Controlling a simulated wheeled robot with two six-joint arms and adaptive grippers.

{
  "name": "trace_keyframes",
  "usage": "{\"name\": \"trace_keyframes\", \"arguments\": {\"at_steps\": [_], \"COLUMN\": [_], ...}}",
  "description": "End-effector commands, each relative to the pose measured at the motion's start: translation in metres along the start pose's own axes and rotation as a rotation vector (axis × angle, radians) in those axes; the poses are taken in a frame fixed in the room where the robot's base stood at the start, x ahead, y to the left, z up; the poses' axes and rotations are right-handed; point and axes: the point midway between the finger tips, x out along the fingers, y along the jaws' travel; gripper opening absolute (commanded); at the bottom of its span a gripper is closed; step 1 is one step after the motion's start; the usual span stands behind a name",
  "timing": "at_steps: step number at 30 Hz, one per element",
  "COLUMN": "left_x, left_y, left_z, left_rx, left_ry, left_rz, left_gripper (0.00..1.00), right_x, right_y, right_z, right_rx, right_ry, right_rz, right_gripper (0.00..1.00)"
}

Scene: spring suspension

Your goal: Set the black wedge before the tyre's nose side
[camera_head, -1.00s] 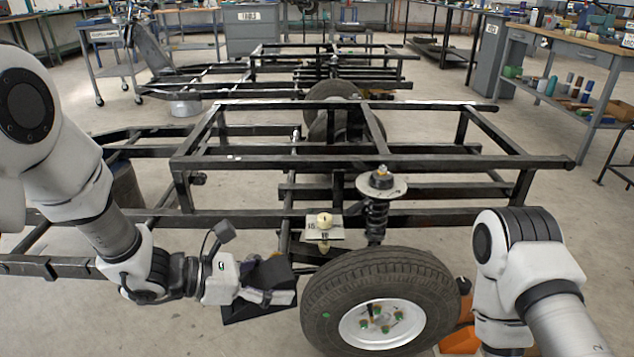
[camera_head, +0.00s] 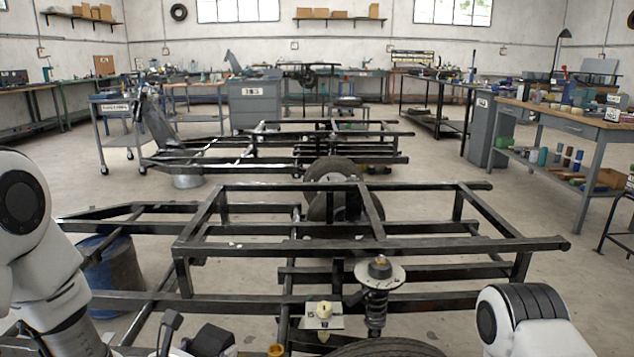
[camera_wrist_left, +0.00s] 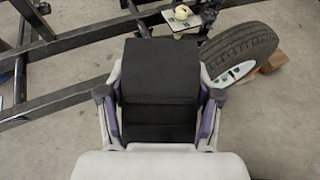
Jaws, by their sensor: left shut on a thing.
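The black wedge (camera_wrist_left: 160,70) fills the middle of the left wrist view. My left gripper (camera_wrist_left: 160,98) is shut on it, with a finger on each side. In the head view only the wedge's top (camera_head: 210,340) shows at the bottom edge. In the head view only the top of the tyre (camera_head: 388,348) shows. My right arm is at the lower right of the head view; its gripper is out of the picture.
The black trailer frame (camera_head: 370,245) spans the middle, with a spring strut (camera_head: 377,295) above the tyre. A small plate (camera_head: 321,321) sits left of the strut. An orange-brown block (camera_wrist_left: 273,61) is at the tyre's far side. A blue barrel (camera_head: 112,268) stands left.

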Motion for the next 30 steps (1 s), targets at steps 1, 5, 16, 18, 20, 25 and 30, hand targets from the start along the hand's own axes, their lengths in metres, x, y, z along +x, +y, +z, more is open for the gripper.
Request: {"name": "trace_keyframes", "arguments": {"at_steps": [1, 5, 16, 18, 20, 25, 30], "left_x": [-0.011, -0.03, -0.104, -0.12, -0.133, -0.163, -0.174], "left_y": [0.0, -0.005, -0.021, -0.024, -0.026, -0.032, -0.034], "left_z": [0.022, 0.049, 0.132, 0.147, 0.16, 0.183, 0.186], "left_rx": [0.003, 0.03, 0.125, 0.142, 0.157, 0.191, 0.207], "left_ry": [-0.002, -0.003, -0.004, -0.003, -0.003, -0.004, -0.002], "left_rz": [-0.017, -0.083, -0.31, -0.352, -0.386, -0.464, -0.501], "left_gripper": [0.09, 0.09, 0.09, 0.09, 0.09, 0.09, 0.09], "right_x": [-0.028, -0.073, -0.217, -0.244, -0.267, -0.312, -0.324], "right_y": [0.0, -0.001, -0.002, -0.002, -0.002, -0.002, -0.002], "right_z": [0.0, 0.0, 0.0, 0.0, 0.0, 0.0, 0.0], "right_rx": [0.0, 0.0, 0.0, 0.0, 0.0, 0.0, 0.0], "right_ry": [0.0, 0.0, 0.0, 0.0, 0.0, 0.001, 0.0], "right_rz": [0.0, 0.0, 0.0, 0.0, 0.0, 0.0, 0.0], "right_gripper": [0.82, 0.82, 0.82, 0.82, 0.82, 0.82, 0.82]}}
